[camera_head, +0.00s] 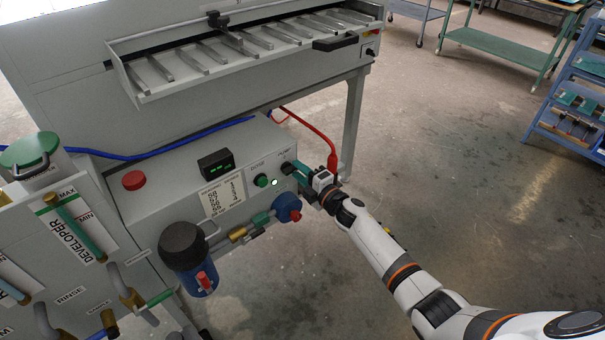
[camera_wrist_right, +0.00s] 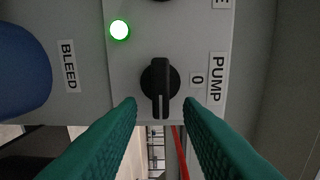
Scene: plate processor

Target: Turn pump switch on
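The pump switch (camera_wrist_right: 160,88) is a black rotary knob on the grey control panel, beside a PUMP label (camera_wrist_right: 216,78) and a 0 mark (camera_wrist_right: 196,80) in the right wrist view. Its white pointer line points down in that view. In the head view the knob (camera_head: 287,168) sits at the panel's right end. My right gripper (camera_wrist_right: 159,110) is open, its green fingertips on either side of the knob's lower end with gaps to it. In the head view the right gripper (camera_head: 301,172) reaches the panel from the right. My left gripper is not in view.
A lit green lamp (camera_wrist_right: 120,30) is beside the knob. A blue round part (camera_head: 287,207) sits below the panel, near my fingers. A red cable (camera_head: 323,140) runs just behind my gripper. A green button (camera_head: 262,181) is left of the knob.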

